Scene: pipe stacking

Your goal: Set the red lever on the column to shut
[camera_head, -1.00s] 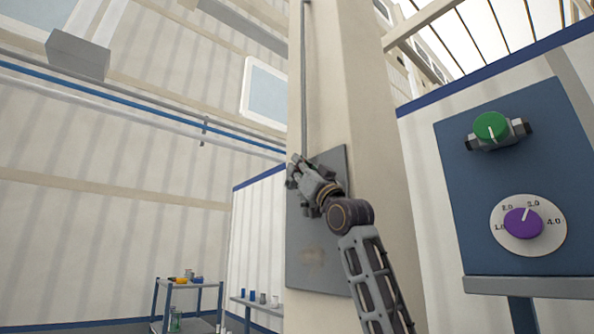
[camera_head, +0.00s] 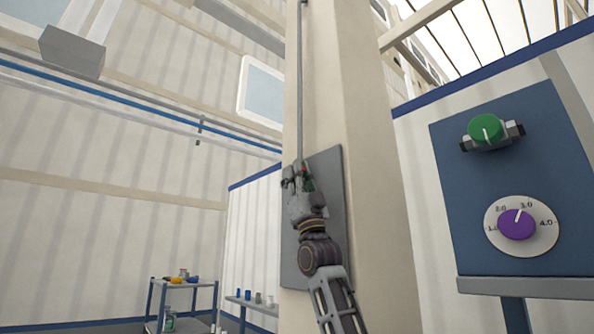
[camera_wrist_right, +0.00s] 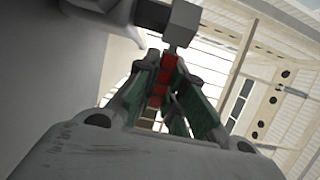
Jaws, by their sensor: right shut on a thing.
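The red lever (camera_wrist_right: 168,70) is between the two fingers of my right gripper (camera_wrist_right: 163,98) in the right wrist view, and its top end meets a grey fitting (camera_wrist_right: 182,22). In the head view my right gripper (camera_head: 299,180) is up against the grey plate (camera_head: 329,188) on the beige column (camera_head: 362,130). It is shut on the lever, of which only a small red bit (camera_head: 307,172) shows beside the fingers. The gripper hides most of the lever and its fitting. My left gripper is in neither view.
A blue panel (camera_head: 565,180) at the right carries a green valve knob (camera_head: 485,129) and a purple dial (camera_head: 517,224). A thin pipe (camera_head: 300,80) runs up the column. A cart (camera_head: 205,286) with small items stands at the lower left.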

